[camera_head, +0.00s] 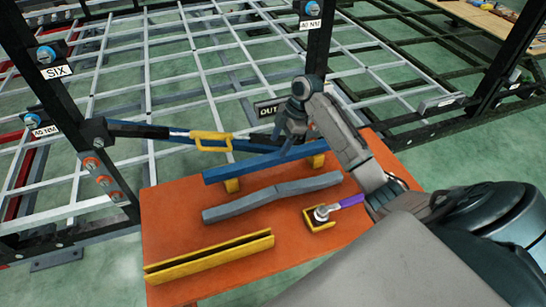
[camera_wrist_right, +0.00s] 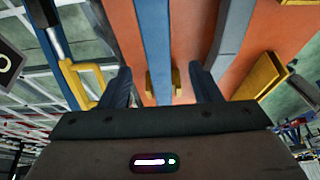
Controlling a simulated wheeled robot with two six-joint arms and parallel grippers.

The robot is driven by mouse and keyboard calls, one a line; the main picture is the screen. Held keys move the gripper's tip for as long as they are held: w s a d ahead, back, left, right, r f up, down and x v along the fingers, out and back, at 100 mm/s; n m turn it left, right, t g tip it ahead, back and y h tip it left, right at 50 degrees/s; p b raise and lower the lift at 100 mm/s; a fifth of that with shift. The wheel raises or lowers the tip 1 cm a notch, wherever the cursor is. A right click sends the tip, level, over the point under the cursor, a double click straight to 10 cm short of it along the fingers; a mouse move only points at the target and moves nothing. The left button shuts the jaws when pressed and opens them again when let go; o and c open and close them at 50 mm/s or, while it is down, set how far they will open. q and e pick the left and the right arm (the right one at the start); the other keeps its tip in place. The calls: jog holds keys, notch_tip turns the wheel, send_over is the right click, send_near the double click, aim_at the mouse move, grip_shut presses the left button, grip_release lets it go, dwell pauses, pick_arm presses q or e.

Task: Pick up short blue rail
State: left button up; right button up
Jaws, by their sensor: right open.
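A blue rail (camera_head: 240,168) lies across yellow supports (camera_head: 232,185) at the back of the orange table (camera_head: 160,225). My right gripper (camera_head: 290,130) is above the right half of this rail, pointing down. In the right wrist view the gripper (camera_wrist_right: 162,78) is open, with its dark fingers apart. The blue rail (camera_wrist_right: 152,35) runs between the fingers in that picture, with a gap on each side. Whether the fingertips reach down beside the rail is hard to tell. My left gripper is not in view.
A bent grey-blue rail (camera_head: 270,197) lies in front of the blue one. A yellow channel (camera_head: 210,257) is at the table's front left. A yellow holder (camera_head: 322,222) with a purple-handled tool (camera_head: 345,202) is at right. A yellow-handled tool (camera_head: 210,139) and black frame post (camera_head: 318,45) stand behind.

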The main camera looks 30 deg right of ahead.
aim_at(274, 155)
jog(key=p+x, duration=0.2)
jog(key=x, duration=0.2)
jog(key=shift+w+f, duration=0.1)
jog(key=shift+f, duration=0.2)
jog(key=shift+a+f, duration=0.1)
jog(key=shift+f, duration=0.3)
jog(key=shift+w+f, duration=0.1)
jog(key=c, duration=0.7)
grip_shut()
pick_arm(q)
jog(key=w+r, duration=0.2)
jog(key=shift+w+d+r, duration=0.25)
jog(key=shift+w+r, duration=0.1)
